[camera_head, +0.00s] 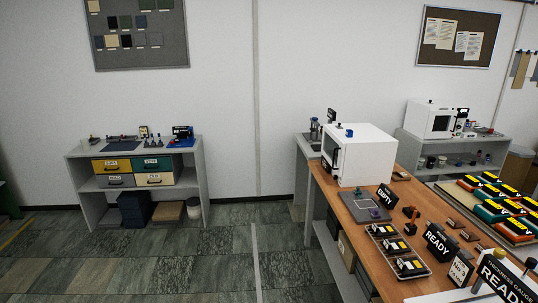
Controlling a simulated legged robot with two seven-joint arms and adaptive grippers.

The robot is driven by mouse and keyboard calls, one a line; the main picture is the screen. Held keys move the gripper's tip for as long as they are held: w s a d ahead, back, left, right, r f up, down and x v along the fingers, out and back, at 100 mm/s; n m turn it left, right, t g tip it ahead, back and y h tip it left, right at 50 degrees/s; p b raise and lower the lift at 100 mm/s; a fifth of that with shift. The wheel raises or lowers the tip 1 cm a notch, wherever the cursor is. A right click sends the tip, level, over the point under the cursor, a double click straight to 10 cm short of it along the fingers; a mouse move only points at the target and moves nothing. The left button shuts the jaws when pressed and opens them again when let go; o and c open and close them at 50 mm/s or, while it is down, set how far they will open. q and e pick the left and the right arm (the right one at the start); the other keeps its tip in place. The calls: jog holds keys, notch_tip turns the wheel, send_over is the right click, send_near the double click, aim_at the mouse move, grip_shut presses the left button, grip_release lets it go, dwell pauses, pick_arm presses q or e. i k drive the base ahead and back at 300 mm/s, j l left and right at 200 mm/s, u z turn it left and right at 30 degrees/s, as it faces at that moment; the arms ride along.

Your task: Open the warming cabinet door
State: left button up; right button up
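A white box-shaped cabinet (363,156) stands at the far end of the wooden table. Its dark-windowed front (331,153) faces left and is seen at a steep angle; the door looks closed. A second white box-shaped machine (429,118) with a dark window and a control panel stands on a grey bench at the back right; its front also looks closed. I cannot read a label saying which is the warming cabinet. Neither of my grippers is in view.
The wooden table (345,200) holds a tray with several items (424,262), black signs (440,243) and coloured blocks on its right. A grey shelf unit (198,160) with drawers stands at left. The tiled floor (215,250) between is clear.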

aim_at(338, 167)
jog(key=i+j+z, duration=0.3)
jog(key=i, duration=0.25)
jog(key=i+j+z, duration=0.3)
jog(key=i, duration=0.25)
jog(key=i+j+z, duration=0.35)
jog(key=i, duration=0.15)
